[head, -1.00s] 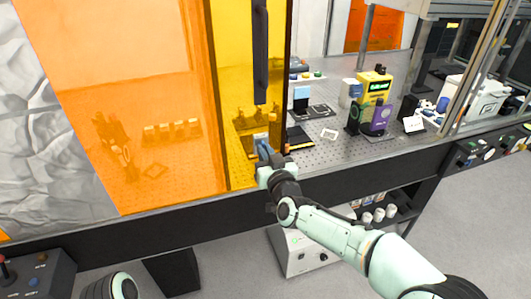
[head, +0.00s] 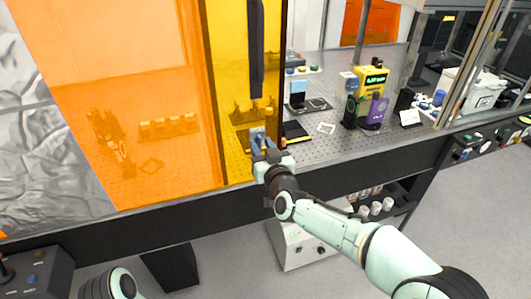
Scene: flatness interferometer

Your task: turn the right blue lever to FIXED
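My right gripper (head: 262,142) is at the lower right edge of the yellow transparent panel, over the front of the perforated table. Its blue fingers point away from me, and a small pale part shows by their tips. I cannot tell whether the fingers are apart or closed on something. No blue lever can be made out clearly, nor can a FIXED mark; the gripper and the tinted panel cover that spot. Part of my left arm shows at the bottom left, but its gripper is out of the picture.
An orange panel (head: 130,80) and a yellow panel (head: 232,90) with a black handle (head: 257,50) stand at the left. A yellow device (head: 370,85) and a purple bottle (head: 376,112) stand right of the gripper. A control box (head: 35,272) is at lower left.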

